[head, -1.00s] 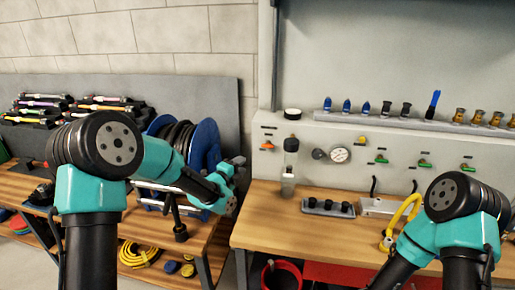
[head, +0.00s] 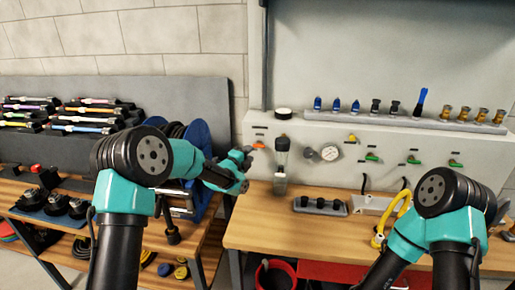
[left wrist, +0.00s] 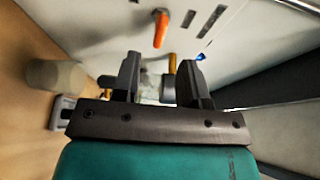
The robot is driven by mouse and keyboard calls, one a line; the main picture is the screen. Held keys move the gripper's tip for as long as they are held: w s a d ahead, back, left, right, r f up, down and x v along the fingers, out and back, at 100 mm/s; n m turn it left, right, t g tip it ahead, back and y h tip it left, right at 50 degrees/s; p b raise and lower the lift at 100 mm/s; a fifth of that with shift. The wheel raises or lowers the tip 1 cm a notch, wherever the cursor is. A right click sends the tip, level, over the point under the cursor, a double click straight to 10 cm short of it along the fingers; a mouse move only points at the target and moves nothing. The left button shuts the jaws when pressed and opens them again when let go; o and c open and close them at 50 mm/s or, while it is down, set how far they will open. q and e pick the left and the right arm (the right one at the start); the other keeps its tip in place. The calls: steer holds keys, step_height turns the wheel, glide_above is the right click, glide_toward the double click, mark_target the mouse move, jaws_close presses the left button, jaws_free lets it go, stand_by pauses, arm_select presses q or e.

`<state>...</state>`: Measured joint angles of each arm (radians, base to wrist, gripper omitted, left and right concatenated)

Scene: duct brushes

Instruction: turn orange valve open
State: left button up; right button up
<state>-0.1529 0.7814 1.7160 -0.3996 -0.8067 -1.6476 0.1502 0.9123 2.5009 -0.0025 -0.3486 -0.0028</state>
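The orange valve handle (head: 259,145) is on the pale wall panel, above the left part of the workbench. In the left wrist view the orange valve (left wrist: 160,29) shows beyond the fingertips, apart from them. My left gripper (head: 246,158) is just left of the valve in the head view. In the left wrist view my left gripper (left wrist: 158,72) is open, with a gap between its two fingers and nothing held. My right arm is at the lower right of the head view; its gripper cannot be made out.
A clear-bowled filter unit (head: 282,160) and a round gauge (head: 330,152) are right of the valve. Several green-handled valves (head: 372,157) continue along the panel. A blue hose reel (head: 200,140) stands behind my left arm. A yellow hose (head: 392,217) is near my right arm.

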mark_target(257, 147)
arm_select(q)
steer(key=shift+x, duration=3.55)
steer(key=shift+c, duration=0.2)
jaws_close()
